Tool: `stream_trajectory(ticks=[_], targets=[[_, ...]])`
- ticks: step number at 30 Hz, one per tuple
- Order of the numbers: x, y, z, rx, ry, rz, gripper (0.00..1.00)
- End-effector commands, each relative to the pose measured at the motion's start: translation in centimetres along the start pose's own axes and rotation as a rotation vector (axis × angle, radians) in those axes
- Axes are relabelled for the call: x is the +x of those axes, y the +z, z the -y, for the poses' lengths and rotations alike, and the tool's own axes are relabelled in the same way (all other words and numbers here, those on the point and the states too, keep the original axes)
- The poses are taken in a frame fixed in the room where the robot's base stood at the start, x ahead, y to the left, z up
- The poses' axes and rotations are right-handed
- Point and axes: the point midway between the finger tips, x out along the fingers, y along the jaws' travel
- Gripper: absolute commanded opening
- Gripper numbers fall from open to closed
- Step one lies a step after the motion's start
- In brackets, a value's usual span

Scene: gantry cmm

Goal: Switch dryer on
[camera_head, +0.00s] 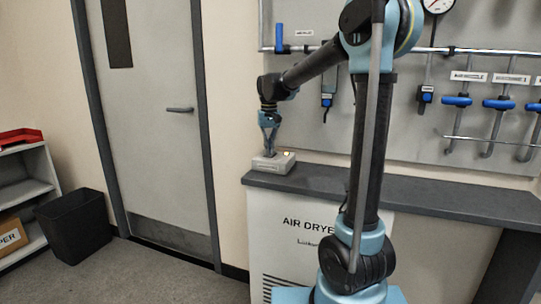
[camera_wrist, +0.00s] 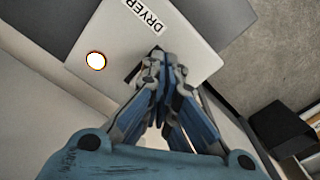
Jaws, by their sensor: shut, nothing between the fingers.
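A small light-grey switch box (camera_head: 268,165) sits on the left end of the dark counter top. In the wrist view the box (camera_wrist: 200,30) carries a label reading DRYER and a round lamp (camera_wrist: 95,61) that glows white with an orange rim. The lamp also glows in the head view (camera_head: 286,154). My gripper (camera_head: 270,151) points down at the box, its fingertips (camera_wrist: 163,62) shut together and empty. A dark piece (camera_wrist: 133,75) shows beside the fingertips, mostly hidden by them; I cannot tell the switch's position or whether the fingers touch it.
The dark counter (camera_head: 415,197) runs right, above a white cabinet (camera_head: 270,235) marked AIR DRYE, partly hidden by my arm. A tool panel with blue-handled valves (camera_head: 457,101) stands behind. A door (camera_head: 150,130), a black bin (camera_head: 78,226) and shelves (camera_head: 22,190) are left.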

Motion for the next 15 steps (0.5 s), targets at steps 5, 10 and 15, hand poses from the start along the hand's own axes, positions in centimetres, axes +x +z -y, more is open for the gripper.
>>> stream_trajectory(ticks=[5, 10, 15], targets=[[-0.3, 0.0, 0.0, 0.000, 0.000, 0.000, 0.00], [-1.4, 0.0, 0.0, 0.000, 0.000, 0.000, 0.00], [-2.5, 0.1, 0.0, 0.000, 0.000, 0.000, 0.00]])
